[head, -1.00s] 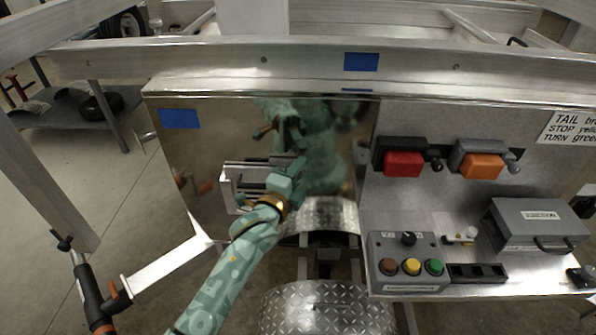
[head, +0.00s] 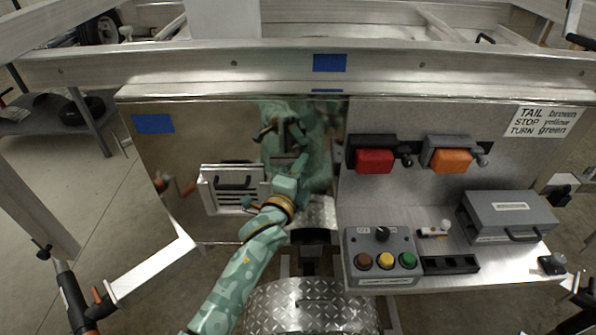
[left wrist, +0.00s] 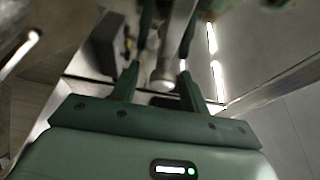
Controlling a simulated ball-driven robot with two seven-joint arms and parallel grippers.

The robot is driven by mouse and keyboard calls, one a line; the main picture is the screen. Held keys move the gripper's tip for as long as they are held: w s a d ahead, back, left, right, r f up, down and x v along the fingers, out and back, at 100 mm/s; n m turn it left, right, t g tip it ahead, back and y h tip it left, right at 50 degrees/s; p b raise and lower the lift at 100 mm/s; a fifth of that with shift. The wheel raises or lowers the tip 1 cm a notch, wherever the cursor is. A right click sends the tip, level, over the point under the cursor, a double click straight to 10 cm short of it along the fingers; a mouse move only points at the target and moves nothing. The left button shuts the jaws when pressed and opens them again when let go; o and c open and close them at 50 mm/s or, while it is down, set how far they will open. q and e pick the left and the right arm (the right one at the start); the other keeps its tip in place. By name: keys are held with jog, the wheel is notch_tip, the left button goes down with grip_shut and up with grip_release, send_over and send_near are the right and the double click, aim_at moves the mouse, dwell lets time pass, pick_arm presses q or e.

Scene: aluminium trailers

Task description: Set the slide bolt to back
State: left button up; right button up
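A small fitting with a pale knob (head: 437,230) lies on the metal shelf right of the push-button box in the head view. It looks like the slide bolt, but its position is too small to tell. My left gripper (head: 298,163) is in front of the mirror-like panel, well left of that fitting. In the left wrist view, the fingers of my left gripper (left wrist: 160,84) are apart. A pale, round-ended metal shape (left wrist: 163,78) shows between them; I cannot tell whether it is a part or a reflection, or whether it is touched. My right gripper is not in view.
The mirror-like panel (head: 180,215) carries a white louvred vent (head: 232,188). The button box (head: 380,262), a grey lidded case (head: 508,215) and a dark switch strip (head: 450,265) crowd the shelf. Red (head: 374,161) and orange (head: 450,161) switches are above. A tread-plate fender (head: 310,308) is below.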

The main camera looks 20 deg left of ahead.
pick_arm(q)
jog(key=shift+s, duration=0.25)
jog(key=s+a+p, duration=0.1)
jog(key=s+p, duration=0.3)
jog(key=s, duration=1.1)
jog(key=shift+s+a, duration=0.3)
jog(key=shift+a, duration=0.1)
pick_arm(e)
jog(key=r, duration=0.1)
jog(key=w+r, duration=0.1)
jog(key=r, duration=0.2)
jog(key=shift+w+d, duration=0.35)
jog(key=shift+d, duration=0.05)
